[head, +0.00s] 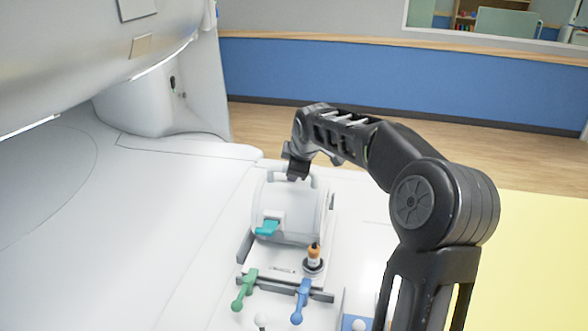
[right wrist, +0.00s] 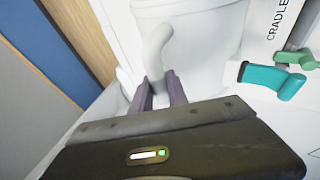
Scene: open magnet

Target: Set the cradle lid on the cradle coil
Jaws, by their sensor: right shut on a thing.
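The cradle lid (head: 300,205) is a white arched shell with a handle on top. It stands over the far part of the cradle coil (head: 262,268), a pale base with dark rails on the white patient table. My right gripper (head: 298,175) reaches down from the right and is shut on the lid's handle. In the right wrist view the handle (right wrist: 157,45) passes between the fingers (right wrist: 160,92), with the lid (right wrist: 205,45) behind it. A teal latch (head: 267,228) is at the lid's near left side. I cannot tell whether the lid touches the coil. My left gripper is not in view.
An orange-topped plug (head: 313,257) stands on the coil's near right part. A green lever (head: 244,288) and a blue lever (head: 301,300) stick out in front. The scanner bore (head: 90,50) overhangs the left. The table left of the coil is clear.

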